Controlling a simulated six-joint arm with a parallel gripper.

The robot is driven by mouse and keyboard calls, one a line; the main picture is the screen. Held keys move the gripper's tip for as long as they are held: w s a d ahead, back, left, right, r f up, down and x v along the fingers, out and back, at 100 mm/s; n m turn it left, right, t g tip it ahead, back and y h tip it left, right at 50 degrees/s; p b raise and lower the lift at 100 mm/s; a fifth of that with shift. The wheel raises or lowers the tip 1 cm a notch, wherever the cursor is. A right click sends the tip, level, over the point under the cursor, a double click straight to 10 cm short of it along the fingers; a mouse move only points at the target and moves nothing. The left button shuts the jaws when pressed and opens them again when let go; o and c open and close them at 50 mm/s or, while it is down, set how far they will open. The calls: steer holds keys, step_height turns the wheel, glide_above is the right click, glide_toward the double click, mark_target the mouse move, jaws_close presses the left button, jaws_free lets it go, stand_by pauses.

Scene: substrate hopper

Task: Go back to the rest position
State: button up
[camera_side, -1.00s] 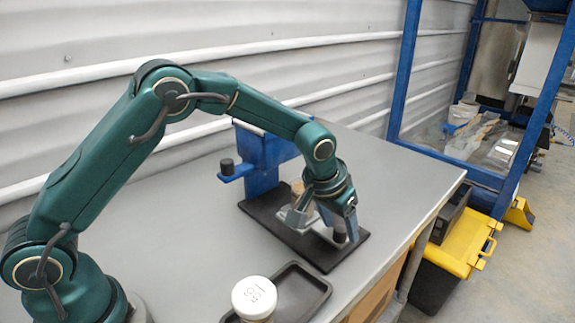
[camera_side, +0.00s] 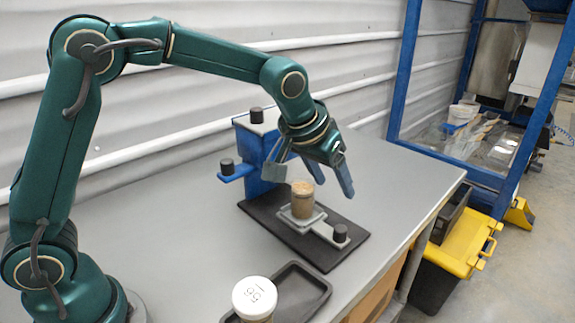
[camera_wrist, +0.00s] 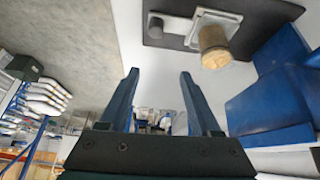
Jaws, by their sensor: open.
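My gripper (camera_side: 330,176) is open and empty, raised above the blue hopper stand's black base. Its two blue fingers are spread apart in the wrist view (camera_wrist: 160,95). A jar with brown contents (camera_side: 302,200) stands upright on the grey slide plate (camera_side: 321,226) of the hopper stand; it also shows in the wrist view (camera_wrist: 213,48). The blue hopper stand (camera_side: 258,150) has black knobs and sits on a black base plate (camera_side: 285,232). My gripper is above and apart from the jar.
Blue frame posts (camera_side: 404,70) and a yellow-and-black toolbox (camera_side: 465,245) are beyond the table's right edge. The grey tabletop (camera_side: 160,230) left of the stand is clear.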

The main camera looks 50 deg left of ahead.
steer(key=s+a+r+t, duration=0.1)
steer(key=s+a+r, duration=0.3)
steer(key=s+r, duration=0.55)
steer(key=s+f, duration=0.4)
steer(key=s, duration=0.3)
steer(key=s+a+f+g, duration=0.1)
steer(key=s+f, duration=0.3)
steer(key=s, duration=0.3)
steer(key=shift+m, duration=0.3)
